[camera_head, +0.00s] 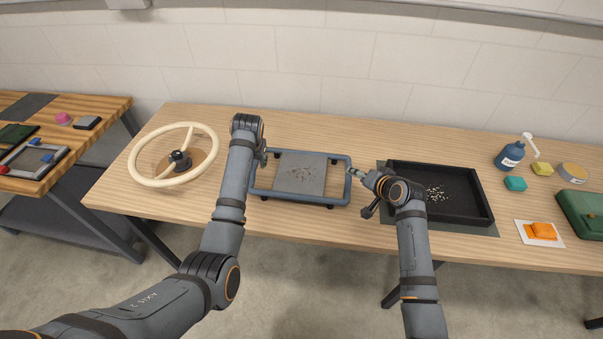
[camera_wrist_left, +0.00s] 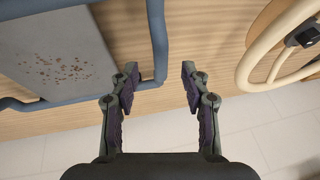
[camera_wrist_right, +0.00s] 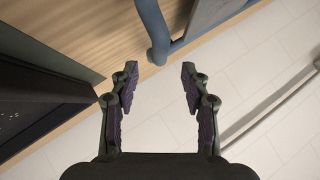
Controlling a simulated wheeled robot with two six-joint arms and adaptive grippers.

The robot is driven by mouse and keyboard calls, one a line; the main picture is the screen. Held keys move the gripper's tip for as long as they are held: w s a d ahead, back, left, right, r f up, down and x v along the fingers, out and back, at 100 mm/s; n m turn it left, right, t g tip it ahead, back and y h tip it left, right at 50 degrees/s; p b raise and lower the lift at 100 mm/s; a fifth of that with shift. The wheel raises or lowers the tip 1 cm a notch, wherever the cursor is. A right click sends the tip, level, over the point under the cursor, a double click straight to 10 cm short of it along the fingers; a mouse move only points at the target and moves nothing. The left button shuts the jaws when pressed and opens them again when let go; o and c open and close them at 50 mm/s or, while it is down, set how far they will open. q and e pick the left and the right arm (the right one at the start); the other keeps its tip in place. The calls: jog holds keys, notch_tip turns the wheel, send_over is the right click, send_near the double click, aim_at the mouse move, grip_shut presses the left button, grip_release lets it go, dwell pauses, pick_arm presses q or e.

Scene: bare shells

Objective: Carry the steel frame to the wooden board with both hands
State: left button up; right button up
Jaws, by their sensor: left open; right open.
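The steel frame (camera_head: 340,160) is a blue-grey tube rectangle on short feet, with a rust-spotted grey plate (camera_head: 301,172) inside. It stands mid-table. My left gripper (camera_head: 263,157) is open at its left end; in the left wrist view the frame's corner (camera_wrist_left: 157,45) lies just beyond and partly between the fingertips (camera_wrist_left: 157,80). My right gripper (camera_head: 356,173) is open off the right end; in the right wrist view the tube (camera_wrist_right: 153,25) passes just beyond the fingertips (camera_wrist_right: 159,78). Neither holds it. I cannot clearly identify the wooden board; a brown patch (camera_head: 204,157) shows inside the wheel.
A cream wheel (camera_head: 202,131) stands left of the frame. A black tray (camera_head: 478,212) on a dark mat stands right, beneath my right arm. A blue bottle (camera_head: 510,155), sponges and a green case (camera_head: 580,212) are farther right. A second wooden table (camera_head: 95,105) is at far left.

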pick_arm(q)
jog(key=x, duration=0.7)
jog(key=shift+w, duration=0.1)
pick_arm(e)
jog(key=x, duration=0.7)
jog(key=shift+w, duration=0.1)
pick_arm(q)
jog(key=shift+c, duration=0.4)
pick_arm(e)
jog(key=shift+c, duration=0.4)
pick_arm(q)
grip_shut()
pick_arm(e)
grip_shut()
